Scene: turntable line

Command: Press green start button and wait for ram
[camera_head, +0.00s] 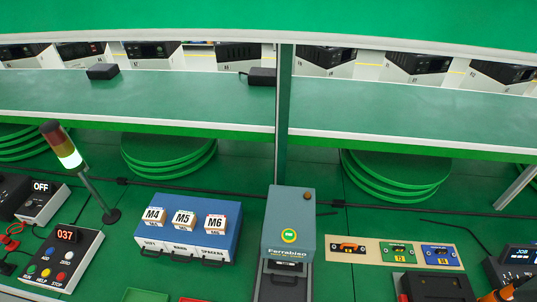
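A grey-teal press box (289,210) labelled Ferrabisa stands upright at the lower middle. Below the box is a dark frame with a handle (284,280), cut off by the bottom edge. I cannot make out the ram. Neither of my grippers shows in the head view.
A blue cabinet (188,228) with blocks M4, M5 and M6 stands left of the press. A beige board (345,250) lies right. A signal tower (62,146) glows pale green-white at left. A control box (65,258) reads 037. A green shelf (190,97) spans behind.

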